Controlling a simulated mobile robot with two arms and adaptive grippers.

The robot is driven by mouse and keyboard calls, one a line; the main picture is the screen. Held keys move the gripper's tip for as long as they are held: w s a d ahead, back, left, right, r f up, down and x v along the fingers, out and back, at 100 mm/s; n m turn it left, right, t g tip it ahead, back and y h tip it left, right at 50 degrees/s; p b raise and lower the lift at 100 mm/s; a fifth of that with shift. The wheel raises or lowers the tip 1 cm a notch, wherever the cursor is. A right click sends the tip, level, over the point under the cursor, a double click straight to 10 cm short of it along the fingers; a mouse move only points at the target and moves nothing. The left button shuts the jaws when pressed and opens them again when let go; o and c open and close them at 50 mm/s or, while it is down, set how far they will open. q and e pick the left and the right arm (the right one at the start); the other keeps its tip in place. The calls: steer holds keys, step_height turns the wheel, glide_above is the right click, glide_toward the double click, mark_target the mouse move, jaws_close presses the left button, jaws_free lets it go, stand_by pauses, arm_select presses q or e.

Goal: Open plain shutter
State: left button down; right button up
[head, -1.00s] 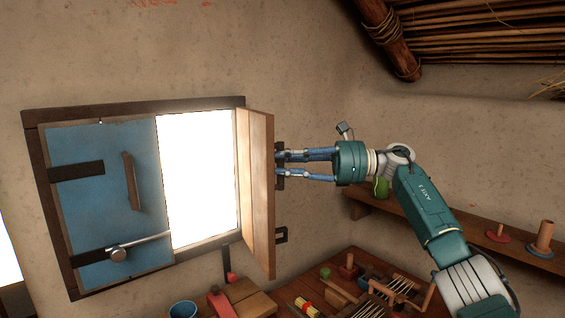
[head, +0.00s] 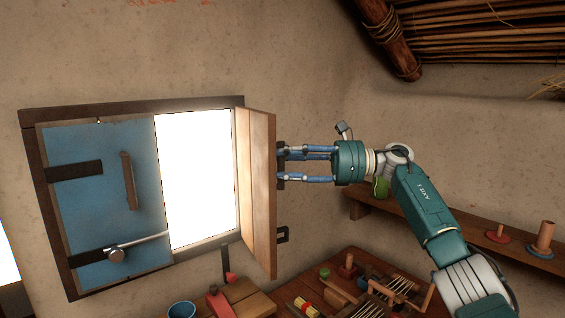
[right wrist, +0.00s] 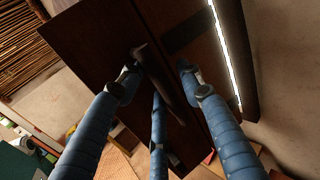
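The plain wooden shutter (head: 257,195) stands swung out from the right side of the window frame, almost edge-on in the head view. Bright light fills the right half of the opening. My right gripper (head: 285,164) is at the shutter's far face with its fingers spread. In the right wrist view the shutter (right wrist: 95,45) is dark, and its bar handle (right wrist: 168,82) lies between the parted fingers of my right gripper (right wrist: 158,78). I cannot tell whether any finger touches the handle. My left gripper is not in view.
The blue shutter (head: 95,185) covers the left half of the window, with a metal latch bar (head: 140,243) across its lower part. A table (head: 345,262) with tools is below. A shelf (head: 470,233) runs along the right wall.

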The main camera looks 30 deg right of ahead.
steer(key=shift+s+d, duration=0.1)
steer(key=shift+d, duration=0.05)
steer(key=v, duration=1.1)
steer(key=shift+d, duration=0.35)
steer(key=shift+s, duration=0.1)
